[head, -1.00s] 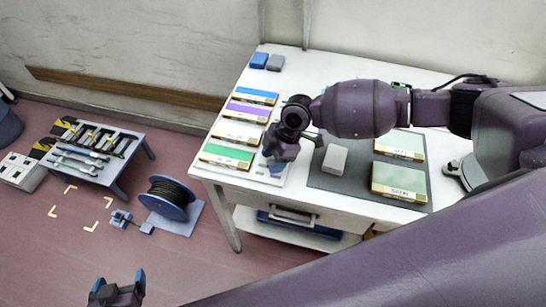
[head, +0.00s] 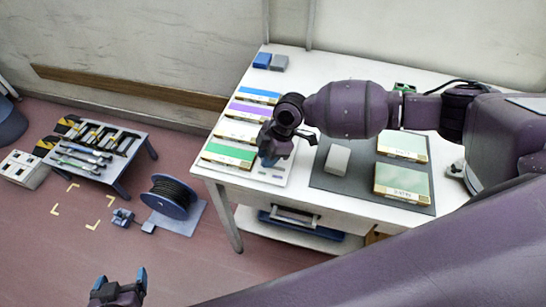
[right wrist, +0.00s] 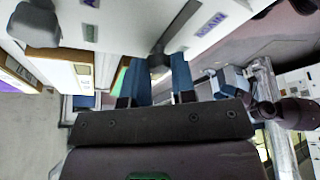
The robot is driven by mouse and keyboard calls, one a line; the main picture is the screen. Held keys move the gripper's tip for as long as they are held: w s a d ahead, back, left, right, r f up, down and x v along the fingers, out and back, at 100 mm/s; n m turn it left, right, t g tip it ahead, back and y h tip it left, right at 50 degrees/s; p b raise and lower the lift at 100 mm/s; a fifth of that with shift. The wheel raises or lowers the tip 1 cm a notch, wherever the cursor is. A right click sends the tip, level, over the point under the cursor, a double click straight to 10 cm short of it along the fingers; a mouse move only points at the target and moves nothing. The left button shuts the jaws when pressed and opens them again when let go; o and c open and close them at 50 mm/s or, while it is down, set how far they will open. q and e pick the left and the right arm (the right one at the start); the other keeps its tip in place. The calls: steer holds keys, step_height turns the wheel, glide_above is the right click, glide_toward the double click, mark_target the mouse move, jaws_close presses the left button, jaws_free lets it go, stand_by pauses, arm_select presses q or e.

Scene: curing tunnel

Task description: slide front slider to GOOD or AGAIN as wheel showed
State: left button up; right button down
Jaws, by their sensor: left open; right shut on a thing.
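The front slider shows as a dark knob (right wrist: 158,60) on a white panel in the right wrist view. My right gripper (right wrist: 153,82) is shut on this knob, with a blue finger on each side. A purple label (right wrist: 208,26) reading AGAIN lies on the panel, right of the knob in that view. Another purple label (right wrist: 89,3) is cut off at the top edge and unreadable. In the head view my right gripper (head: 271,156) is at the table's front left and hides the knob. My left gripper (head: 119,285) is open and empty, low over the floor.
Several coloured boxes, among them a green one (head: 228,154), stand left of my right gripper on the white table (head: 330,70). A grey block (head: 337,159) lies on a dark mat (head: 328,182). A cable reel (head: 170,197) and a tool bench (head: 127,160) stand on the floor.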

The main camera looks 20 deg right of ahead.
steer(key=shift+w+a, duration=0.1)
steer(key=shift+a, duration=0.05)
steer(key=c, duration=1.2)
jaws_free()
steer(key=shift+c, duration=0.2)
steer(key=o, duration=0.3)
steer(key=shift+a, duration=0.1)
steer(key=v, duration=1.1)
steer(key=shift+f, duration=0.1)
